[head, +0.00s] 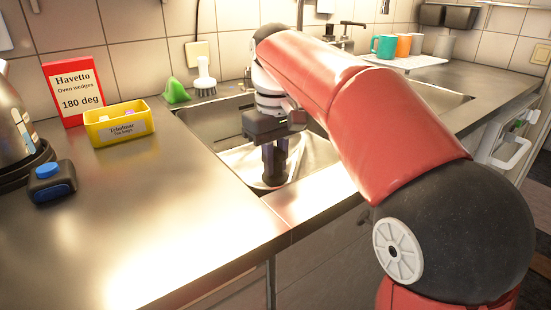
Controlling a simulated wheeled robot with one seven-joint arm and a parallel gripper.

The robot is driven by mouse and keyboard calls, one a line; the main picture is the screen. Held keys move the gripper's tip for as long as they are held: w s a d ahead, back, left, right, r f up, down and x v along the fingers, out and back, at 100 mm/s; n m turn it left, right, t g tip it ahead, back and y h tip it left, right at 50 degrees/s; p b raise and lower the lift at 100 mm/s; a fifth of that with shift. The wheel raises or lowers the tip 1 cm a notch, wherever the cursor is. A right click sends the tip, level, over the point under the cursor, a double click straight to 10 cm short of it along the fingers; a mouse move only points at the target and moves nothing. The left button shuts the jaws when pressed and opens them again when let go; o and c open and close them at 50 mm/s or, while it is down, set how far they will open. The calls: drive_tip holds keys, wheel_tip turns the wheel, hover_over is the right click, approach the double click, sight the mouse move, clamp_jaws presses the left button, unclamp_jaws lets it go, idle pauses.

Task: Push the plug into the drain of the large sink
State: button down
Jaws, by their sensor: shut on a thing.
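The large sink (238,158) is a steel basin set in the worktop. My gripper (272,180) points down inside it, low and near the basin floor. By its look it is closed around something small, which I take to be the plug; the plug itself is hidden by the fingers. The drain is also hidden, so I cannot tell whether the plug is over it or touching it. My red arm covers much of the right side of the sink.
A yellow tea-bag box (117,128), a red-and-white Havetto box (76,92), a blue-topped dark container (51,181) and a kettle (14,125) stand on the left. A white brush (204,78) and green item (177,91) stand behind the sink. The front-left worktop is clear.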

drive_tip(key=shift+s+f+b, duration=0.1)
drive_tip(key=shift+f+b, duration=0.25)
drive_tip(key=shift+f, duration=0.15)
drive_tip(key=shift+f+b, duration=1.85)
drive_tip(key=shift+f, duration=1.1)
drive_tip(key=shift+f, duration=0.1)
drive_tip(key=c, duration=0.6)
unclamp_jaws()
drive_tip(key=shift+c, duration=0.2)
wheel_tip(320, 180, up, 6)
drive_tip(key=p, duration=0.5)
drive_tip(key=shift+f, duration=0.25)
drive_tip(key=shift+r+b, duration=0.3)
drive_tip(key=shift+r, duration=1.95)
